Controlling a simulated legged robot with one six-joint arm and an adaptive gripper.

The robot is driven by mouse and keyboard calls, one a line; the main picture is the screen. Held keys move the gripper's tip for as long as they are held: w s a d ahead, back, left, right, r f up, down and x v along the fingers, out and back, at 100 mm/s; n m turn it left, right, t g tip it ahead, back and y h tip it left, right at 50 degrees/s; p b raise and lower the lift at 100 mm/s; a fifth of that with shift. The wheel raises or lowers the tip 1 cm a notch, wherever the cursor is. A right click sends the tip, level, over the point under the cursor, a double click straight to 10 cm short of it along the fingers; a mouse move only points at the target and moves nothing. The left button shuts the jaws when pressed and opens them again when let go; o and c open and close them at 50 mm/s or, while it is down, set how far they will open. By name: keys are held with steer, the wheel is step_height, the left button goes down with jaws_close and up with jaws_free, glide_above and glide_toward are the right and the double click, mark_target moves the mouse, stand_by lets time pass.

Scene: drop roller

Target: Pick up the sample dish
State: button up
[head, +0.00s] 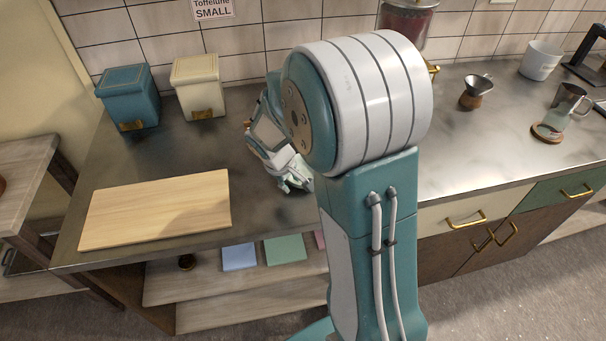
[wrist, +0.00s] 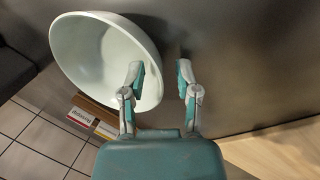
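A pale, round, bowl-shaped dish (wrist: 95,55), the only thing in view that could be the sample dish, fills the upper left of the wrist view. My gripper (wrist: 160,75) is open there. Its left finger overlaps the dish's inside and its right finger lies over bare counter. The dish's right rim passes between the two fingers in the picture. I cannot tell whether either finger touches it. In the head view my gripper (head: 294,180) is low over the counter, partly behind my arm, and I cannot make out the dish there.
A wooden board (head: 160,208) lies on the metal counter (head: 215,150) to the left. A blue canister (head: 129,97) and a cream canister (head: 198,86) stand at the back left. A small box with printed labels (wrist: 95,115) lies beside the dish.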

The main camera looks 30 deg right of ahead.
jaws_close()
